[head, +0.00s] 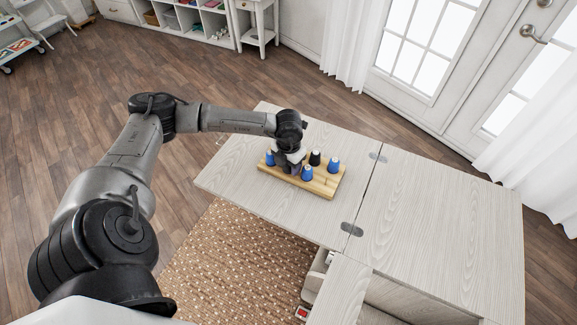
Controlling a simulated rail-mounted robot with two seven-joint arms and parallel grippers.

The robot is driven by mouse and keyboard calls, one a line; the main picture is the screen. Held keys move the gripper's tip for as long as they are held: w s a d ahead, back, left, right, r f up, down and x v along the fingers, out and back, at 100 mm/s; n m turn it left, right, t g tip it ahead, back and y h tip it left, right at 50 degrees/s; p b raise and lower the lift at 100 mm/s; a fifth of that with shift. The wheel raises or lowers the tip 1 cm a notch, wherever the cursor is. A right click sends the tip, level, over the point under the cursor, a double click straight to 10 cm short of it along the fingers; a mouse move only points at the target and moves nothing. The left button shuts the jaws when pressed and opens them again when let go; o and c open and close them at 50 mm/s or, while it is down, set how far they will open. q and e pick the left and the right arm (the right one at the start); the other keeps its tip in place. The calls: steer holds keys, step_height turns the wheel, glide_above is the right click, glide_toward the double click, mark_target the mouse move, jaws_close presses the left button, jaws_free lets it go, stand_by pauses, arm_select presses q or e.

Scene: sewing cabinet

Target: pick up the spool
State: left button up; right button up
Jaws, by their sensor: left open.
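Several spools stand upright on a wooden rack (325,189) on the cabinet's left leaf. A blue spool (307,173) is at the front, another blue spool (333,165) is at the right, and a third blue spool (270,158) is at the left end. A black spool (315,158) stands at the back. My left gripper (290,168) points down over the left-middle part of the rack and is open. Its wrist covers the fingertips and part of the rack, so I cannot tell whether it touches a spool. My right gripper is not in view.
The pale wood cabinet top (440,220) to the right is clear. Metal hinges (352,229) join it to the left leaf (235,180). A brown patterned rug (225,265) lies below on the floor. White shelves (195,20) and glazed doors (430,45) stand at the back.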

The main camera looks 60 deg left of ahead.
arm_select(q)
steer(key=shift+c, duration=0.5)
steer(key=c, duration=0.6)
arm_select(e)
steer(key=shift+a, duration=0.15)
arm_select(q)
steer(key=shift+r, duration=0.5)
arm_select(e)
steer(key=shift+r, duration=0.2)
arm_select(q)
step_height(320, 180, up, 4)
steer(key=shift+f+p, duration=0.25)
steer(key=shift+p, duration=0.4)
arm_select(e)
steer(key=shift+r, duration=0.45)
arm_select(q)
steer(key=w+d+r, duration=0.1)
steer(key=d+r, duration=0.1)
steer(key=d, duration=0.1)
steer(key=w+d+r+p, duration=0.1)
steer(key=d+r, duration=0.1)
steer(key=d, duration=0.2)
steer(key=w+d+r+p, duration=0.1)
steer(key=d+r, duration=0.1)
steer(key=d, duration=0.2)
steer(key=shift+w+d+r, duration=0.1)
steer(key=shift+w+r, duration=0.1)
steer(key=shift+r, duration=0.05)
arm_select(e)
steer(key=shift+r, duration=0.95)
